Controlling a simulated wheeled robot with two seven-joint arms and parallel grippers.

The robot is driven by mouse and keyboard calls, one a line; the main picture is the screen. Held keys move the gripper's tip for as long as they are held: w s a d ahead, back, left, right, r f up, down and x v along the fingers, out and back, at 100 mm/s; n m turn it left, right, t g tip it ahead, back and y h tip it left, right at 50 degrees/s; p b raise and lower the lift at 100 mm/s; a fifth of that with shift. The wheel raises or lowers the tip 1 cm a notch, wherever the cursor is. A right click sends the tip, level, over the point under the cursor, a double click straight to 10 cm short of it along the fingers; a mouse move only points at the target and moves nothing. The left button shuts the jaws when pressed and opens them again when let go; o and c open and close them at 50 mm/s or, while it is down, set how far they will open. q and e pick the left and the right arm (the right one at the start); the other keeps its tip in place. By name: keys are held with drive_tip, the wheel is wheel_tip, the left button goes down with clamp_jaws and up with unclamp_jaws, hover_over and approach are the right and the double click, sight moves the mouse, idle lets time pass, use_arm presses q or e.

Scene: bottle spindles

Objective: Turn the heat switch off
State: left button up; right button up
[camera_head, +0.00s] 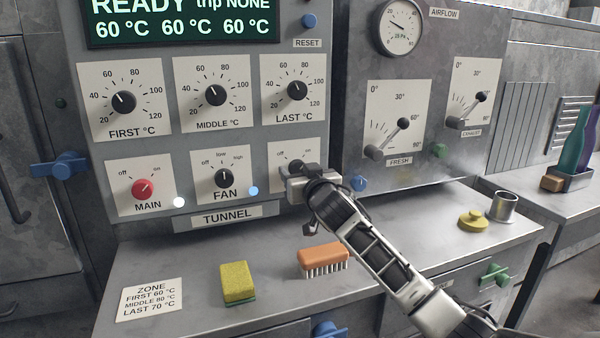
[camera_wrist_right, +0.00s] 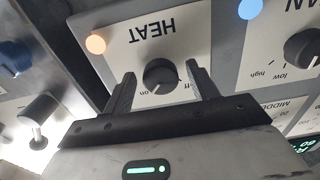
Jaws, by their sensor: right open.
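The heat switch is a black round knob (camera_wrist_right: 160,75) on a white HEAT plate (camera_wrist_right: 185,35) in the right wrist view, which shows it upside down. Its pale mark appears to point toward "on". An orange lamp (camera_wrist_right: 95,44) is lit beside the plate. In the head view the plate (camera_head: 288,150) is partly hidden by my right gripper (camera_head: 300,180). My right gripper (camera_wrist_right: 160,72) is open, with one finger on each side of the knob. Gaps show between fingers and knob; contact is not visible. My left gripper is not in view.
The FAN knob (camera_head: 223,178) and red MAIN knob (camera_head: 143,189) are left of the gripper. Dial knobs sit above.

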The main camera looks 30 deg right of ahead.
drive_tip(key=c, duration=1)
